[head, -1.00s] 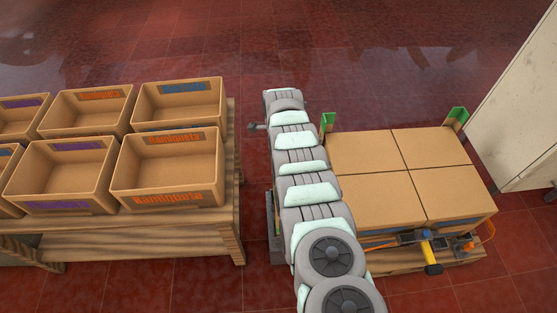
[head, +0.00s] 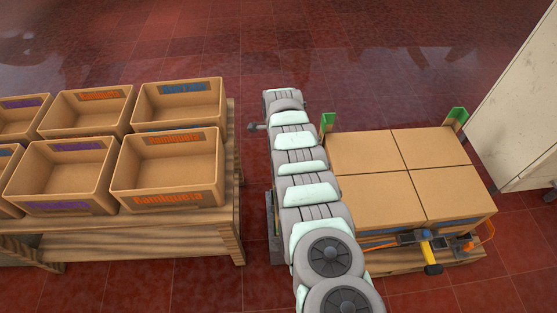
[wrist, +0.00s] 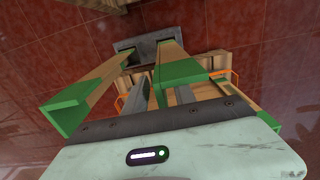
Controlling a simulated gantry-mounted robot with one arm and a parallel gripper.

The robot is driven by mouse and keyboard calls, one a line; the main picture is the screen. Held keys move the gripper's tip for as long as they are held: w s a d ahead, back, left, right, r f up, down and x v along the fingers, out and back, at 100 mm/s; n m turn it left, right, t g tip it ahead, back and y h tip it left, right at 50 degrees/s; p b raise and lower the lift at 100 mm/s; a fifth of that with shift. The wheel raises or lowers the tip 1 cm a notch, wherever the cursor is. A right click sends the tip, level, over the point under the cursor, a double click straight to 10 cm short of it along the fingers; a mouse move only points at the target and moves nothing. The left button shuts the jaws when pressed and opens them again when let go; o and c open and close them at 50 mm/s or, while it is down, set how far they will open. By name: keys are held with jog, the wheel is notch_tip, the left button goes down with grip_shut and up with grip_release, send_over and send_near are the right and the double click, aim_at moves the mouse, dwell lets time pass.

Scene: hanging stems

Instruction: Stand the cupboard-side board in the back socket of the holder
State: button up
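Two long cardboard angle boards with green ends show in the wrist view. The left board (wrist: 92,88) and the right board (wrist: 172,57) run away from the camera to a grey holder (wrist: 125,49). My gripper (wrist: 170,84) has its grey fingers at the right board's near green end, which covers part of the right finger. I cannot tell whether the fingers press on it. In the head view my arm hides the gripper, these boards and most of the holder (head: 273,230). Two more green-ended boards stand at the stack's back left (head: 328,122) and back right (head: 459,115) corners.
A stack of cardboard boxes (head: 407,175) on a pallet stands right of my arm, with a yellow-handled tool (head: 432,262) at its front. A pale cupboard (head: 520,105) is at far right. Open bins (head: 168,170) fill a wooden table (head: 190,235) at left. Red floor lies behind.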

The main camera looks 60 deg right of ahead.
notch_tip(320, 180, up, 10)
jog(key=p, duration=0.7)
jog(key=shift+r, duration=0.25)
